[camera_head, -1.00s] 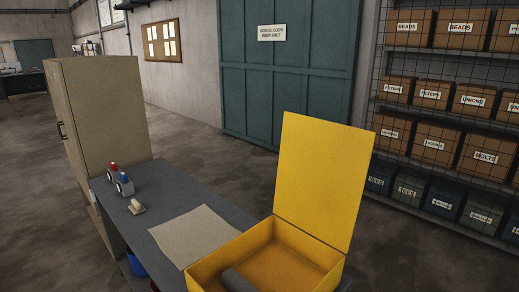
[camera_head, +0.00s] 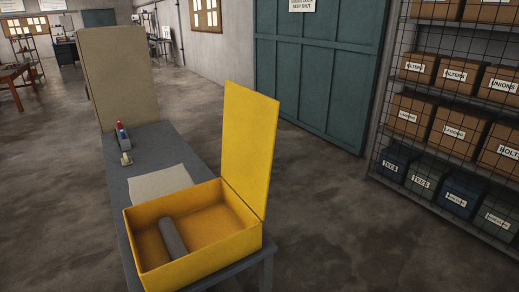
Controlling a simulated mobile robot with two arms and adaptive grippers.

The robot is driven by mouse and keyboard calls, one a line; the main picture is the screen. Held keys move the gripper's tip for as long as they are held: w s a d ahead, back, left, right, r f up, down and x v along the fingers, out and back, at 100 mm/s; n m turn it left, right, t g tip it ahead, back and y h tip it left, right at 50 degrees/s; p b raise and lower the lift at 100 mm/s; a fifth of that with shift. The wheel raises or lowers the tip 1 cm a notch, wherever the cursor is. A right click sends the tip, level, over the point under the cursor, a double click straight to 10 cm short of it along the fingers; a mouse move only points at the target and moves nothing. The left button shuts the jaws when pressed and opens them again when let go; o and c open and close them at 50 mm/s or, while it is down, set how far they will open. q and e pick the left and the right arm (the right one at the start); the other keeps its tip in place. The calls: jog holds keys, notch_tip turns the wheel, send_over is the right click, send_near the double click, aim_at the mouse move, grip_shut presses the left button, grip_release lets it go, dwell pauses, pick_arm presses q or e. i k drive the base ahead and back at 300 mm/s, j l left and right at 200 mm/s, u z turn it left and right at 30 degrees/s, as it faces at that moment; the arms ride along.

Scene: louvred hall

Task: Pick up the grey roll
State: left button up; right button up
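The grey roll (camera_head: 172,238) lies inside an open yellow box (camera_head: 236,243), towards the left of its floor. The box's yellow lid (camera_head: 250,145) stands upright at the right side. The box sits on the near end of a grey table (camera_head: 146,148). Neither of my grippers shows in this view.
A beige sheet (camera_head: 160,187), a small pale object (camera_head: 126,159) and a grey thing with red and blue tops (camera_head: 122,137) are on the table behind the box. A tan cabinet (camera_head: 118,80) stands at its far end. Shelves of labelled boxes (camera_head: 456,130) stand right. Floor between is clear.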

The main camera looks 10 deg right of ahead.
aim_at(176, 249)
jog(key=l+u, duration=0.3)
jog(key=l, duration=0.35)
jog(key=l+u, duration=0.25)
jog(key=l, duration=0.45)
jog(key=l+u, duration=0.3)
jog(key=l, duration=0.35)
jog(key=k+l+u, duration=0.15)
jog(key=l+u, duration=0.15)
jog(key=l, duration=0.35)
jog(key=i+l+u, duration=0.1)
jog(key=i+l, duration=0.65)
jog(key=i, duration=0.05)
